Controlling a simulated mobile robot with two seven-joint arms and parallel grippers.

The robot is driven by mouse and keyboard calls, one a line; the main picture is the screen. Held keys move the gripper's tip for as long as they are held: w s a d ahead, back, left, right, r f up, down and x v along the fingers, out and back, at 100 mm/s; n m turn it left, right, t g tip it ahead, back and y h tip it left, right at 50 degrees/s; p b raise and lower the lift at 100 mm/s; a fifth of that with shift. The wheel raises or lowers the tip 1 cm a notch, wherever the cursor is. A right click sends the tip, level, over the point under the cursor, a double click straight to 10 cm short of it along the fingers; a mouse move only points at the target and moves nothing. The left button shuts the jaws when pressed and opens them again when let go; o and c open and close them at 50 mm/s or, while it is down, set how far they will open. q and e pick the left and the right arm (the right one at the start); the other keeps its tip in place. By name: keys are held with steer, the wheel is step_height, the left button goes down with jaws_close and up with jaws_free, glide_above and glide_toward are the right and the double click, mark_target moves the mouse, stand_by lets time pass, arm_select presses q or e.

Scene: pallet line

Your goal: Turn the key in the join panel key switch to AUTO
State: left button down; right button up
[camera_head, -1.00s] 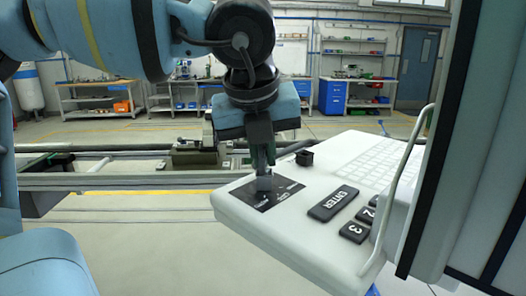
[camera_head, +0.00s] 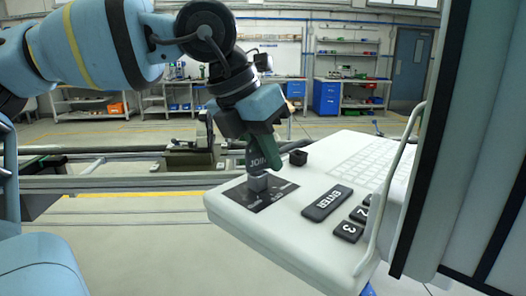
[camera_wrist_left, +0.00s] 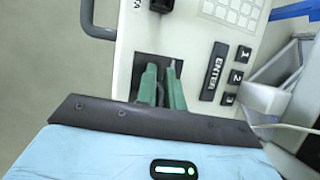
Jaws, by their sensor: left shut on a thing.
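The join panel key switch (camera_head: 257,184) is a small grey block on a black label plate (camera_head: 277,191), at the near left corner of the white panel. The plate's lettering is too small to read. A dark key piece marked JOIN (camera_head: 258,160) stands tilted just above the switch. My left gripper (camera_head: 262,167) is shut on this key, its green fingers leaning over the switch. In the left wrist view the gripper (camera_wrist_left: 163,85) reaches over the black plate (camera_wrist_left: 146,62), and its fingers hide most of the key and the switch.
The white panel (camera_head: 315,225) carries an ENTER key (camera_head: 327,203), number keys (camera_head: 349,231), a keyboard (camera_head: 372,160) and a small black block (camera_head: 298,157). A grey cabinet side (camera_head: 480,150) stands close on the right. Rails run behind at the left.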

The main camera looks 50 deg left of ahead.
stand_by(0.3)
arm_select(q)
steer(key=m, duration=0.2)
steer(key=m+g+h, duration=0.1)
steer(key=m, duration=0.1)
steer(key=shift+d+f, duration=0.1)
steer(key=shift+d, duration=0.3)
steer(key=m, duration=0.1)
steer(key=m+h, duration=0.1)
steer(key=shift+s+d+m+g, duration=0.15)
steer(key=shift+d+m+g, duration=0.1)
steer(key=shift+m+g, duration=0.15)
steer(key=c, duration=1.4)
jaws_free()
steer(key=shift+c, duration=0.2)
arm_select(e)
steer(key=shift+w+r, duration=0.25)
steer(key=shift+r, duration=0.1)
arm_select(q)
steer(key=shift+o, duration=0.4)
steer(key=o, duration=0.4)
steer(key=shift+p, duration=0.3)
steer(key=shift+r+p, duration=1.15)
steer(key=shift+r, duration=2.45)
arm_select(e)
steer(key=shift+t, duration=0.4)
steer(key=shift+w+r, duration=0.65)
steer(key=shift+r, duration=0.25)
steer(key=shift+w+r, duration=0.65)
steer(key=shift+r, duration=0.25)
